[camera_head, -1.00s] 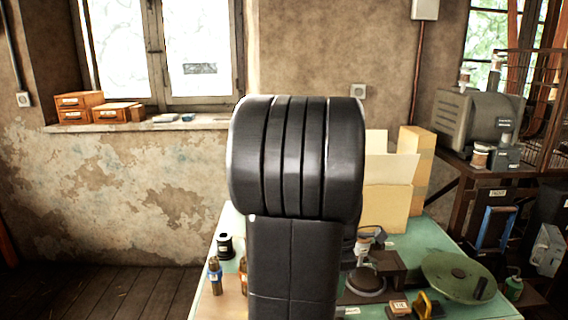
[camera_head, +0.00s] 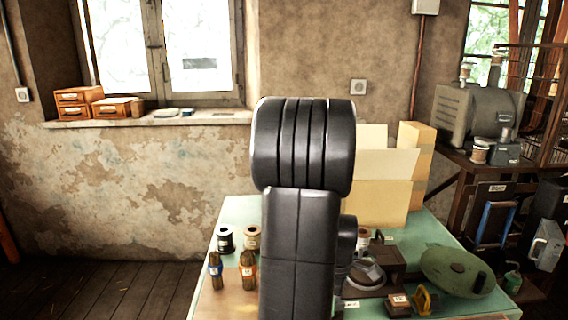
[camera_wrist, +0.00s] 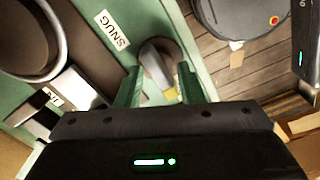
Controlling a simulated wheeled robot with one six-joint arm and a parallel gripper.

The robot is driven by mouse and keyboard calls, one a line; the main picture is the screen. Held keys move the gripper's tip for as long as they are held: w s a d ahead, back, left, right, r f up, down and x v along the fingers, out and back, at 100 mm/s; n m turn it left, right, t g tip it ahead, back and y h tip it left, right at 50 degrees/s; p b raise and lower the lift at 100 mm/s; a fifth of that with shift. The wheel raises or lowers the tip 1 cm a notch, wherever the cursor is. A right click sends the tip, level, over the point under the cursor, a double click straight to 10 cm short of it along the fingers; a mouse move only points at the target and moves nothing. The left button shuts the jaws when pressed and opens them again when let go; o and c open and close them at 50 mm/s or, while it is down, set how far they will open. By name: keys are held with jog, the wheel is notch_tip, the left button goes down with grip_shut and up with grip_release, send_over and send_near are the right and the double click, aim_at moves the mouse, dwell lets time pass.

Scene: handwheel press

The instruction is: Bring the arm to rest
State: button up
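My black arm (camera_head: 303,150) stands upright in the middle of the head view and hides part of the green workbench (camera_head: 235,212). My gripper does not show in the head view. In the wrist view my gripper (camera_wrist: 159,86) has its two green fingers apart, with no object clearly held between them. A SNUG label (camera_wrist: 106,30) lies on the green surface.
A small box (camera_head: 397,305) and a yellow-handled thing (camera_head: 424,300) sit at the front right. Wooden floor is clear at left.

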jog(key=shift+m, duration=2.2)
